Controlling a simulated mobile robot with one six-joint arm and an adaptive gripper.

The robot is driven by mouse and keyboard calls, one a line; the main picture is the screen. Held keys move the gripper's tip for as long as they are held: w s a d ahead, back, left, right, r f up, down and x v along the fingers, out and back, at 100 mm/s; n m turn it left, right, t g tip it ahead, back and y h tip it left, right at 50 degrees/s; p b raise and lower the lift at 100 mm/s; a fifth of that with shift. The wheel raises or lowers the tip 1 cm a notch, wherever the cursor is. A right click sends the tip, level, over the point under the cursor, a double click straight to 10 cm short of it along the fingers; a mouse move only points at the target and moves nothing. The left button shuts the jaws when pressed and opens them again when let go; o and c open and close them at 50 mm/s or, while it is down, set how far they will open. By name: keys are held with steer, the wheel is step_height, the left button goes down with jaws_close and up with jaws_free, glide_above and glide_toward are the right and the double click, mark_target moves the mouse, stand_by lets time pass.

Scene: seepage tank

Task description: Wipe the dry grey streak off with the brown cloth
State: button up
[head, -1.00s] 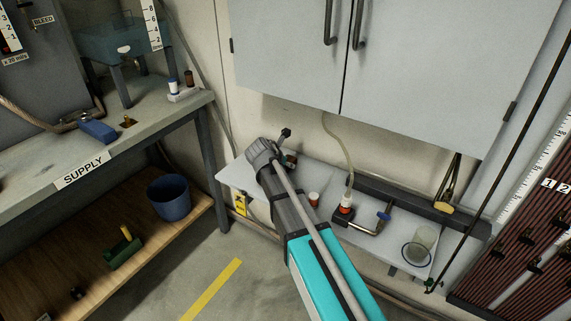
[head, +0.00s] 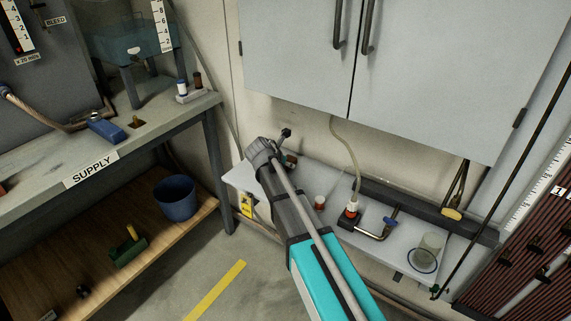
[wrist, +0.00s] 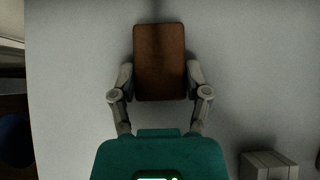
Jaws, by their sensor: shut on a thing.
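The brown cloth (wrist: 160,62) is a flat, rounded pad in the wrist view, held between the two fingers of my gripper (wrist: 160,82). My gripper is shut on its sides. Behind it is a plain pale grey surface. A faint dark vertical band (wrist: 158,10) shows just beyond the cloth's far edge; I cannot tell whether it is the grey streak or a shadow. In the head view my gripper is at the left part of the pale shelf under the cabinet, mostly hidden by my arm, with a bit of brown cloth (head: 291,161) showing. I cannot tell if the cloth touches the surface.
On the pale shelf (head: 330,178) stand a small red-and-white jar (head: 320,202), a bottle with a hose (head: 351,212), a blue-handled valve (head: 390,222) and a glass beaker (head: 424,252). The grey cabinet (head: 300,60) hangs above. A grey block (wrist: 268,165) is at the wrist view's lower right.

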steer(key=shift+w+a+f, duration=0.1)
steer(key=shift+w+a, duration=0.7)
steer(key=shift+a, duration=0.25)
steer(key=shift+r+p, duration=2.15)
steer(key=shift+r, duration=0.1)
